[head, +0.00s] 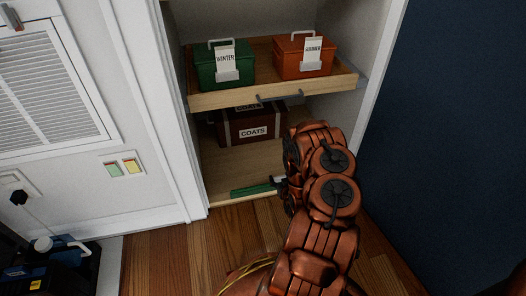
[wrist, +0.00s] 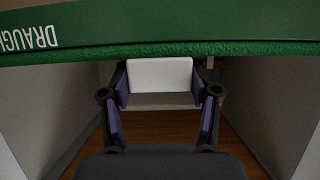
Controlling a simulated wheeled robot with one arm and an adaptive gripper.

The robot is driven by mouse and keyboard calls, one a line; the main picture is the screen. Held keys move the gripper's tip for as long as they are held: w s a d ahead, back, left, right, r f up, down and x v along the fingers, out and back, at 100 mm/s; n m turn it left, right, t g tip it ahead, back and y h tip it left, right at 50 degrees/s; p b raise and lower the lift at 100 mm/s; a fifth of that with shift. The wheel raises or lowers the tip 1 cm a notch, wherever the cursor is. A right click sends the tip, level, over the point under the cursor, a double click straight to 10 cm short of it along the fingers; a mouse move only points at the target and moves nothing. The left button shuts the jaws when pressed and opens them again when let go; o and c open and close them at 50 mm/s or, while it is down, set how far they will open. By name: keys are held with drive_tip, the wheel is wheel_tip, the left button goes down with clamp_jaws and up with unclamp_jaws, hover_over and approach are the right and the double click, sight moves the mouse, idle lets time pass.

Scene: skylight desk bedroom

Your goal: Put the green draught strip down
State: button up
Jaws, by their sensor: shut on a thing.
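The green draught strip (head: 252,190) shows in the head view low at the front edge of the closet floor, its right part hidden behind my arm. In the wrist view the strip (wrist: 180,28) spans the top of the picture, with part of its white lettering upside down. My gripper (wrist: 160,80) is shut on the strip by a white block (wrist: 160,75) between its two fingers. In the head view my gripper (head: 281,182) is mostly hidden by my copper arm. I cannot tell whether the strip touches the closet floor.
The closet floor (head: 222,166) holds a dark brown COATS box (head: 248,128) at the back. Above is a pull-out shelf (head: 226,101) with a green WINTER box (head: 210,71) and an orange SUMMER box (head: 290,59). White door frames (head: 172,130) stand at the sides. Wooden floor lies in front.

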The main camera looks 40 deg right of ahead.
drive_tip(key=b+x, duration=0.2)
drive_tip(key=x, duration=0.3)
drive_tip(key=d+b+x, duration=0.1)
drive_tip(key=b+x, duration=0.2)
drive_tip(key=x, duration=0.3)
drive_tip(key=d+r+b+x, duration=0.1)
drive_tip(key=b+x, duration=0.2)
drive_tip(key=x, duration=0.2)
drive_tip(key=shift+s+d+f, duration=0.1)
drive_tip(key=shift+s+d, duration=0.05)
drive_tip(key=shift+d, duration=0.1)
drive_tip(key=o, duration=1.3)
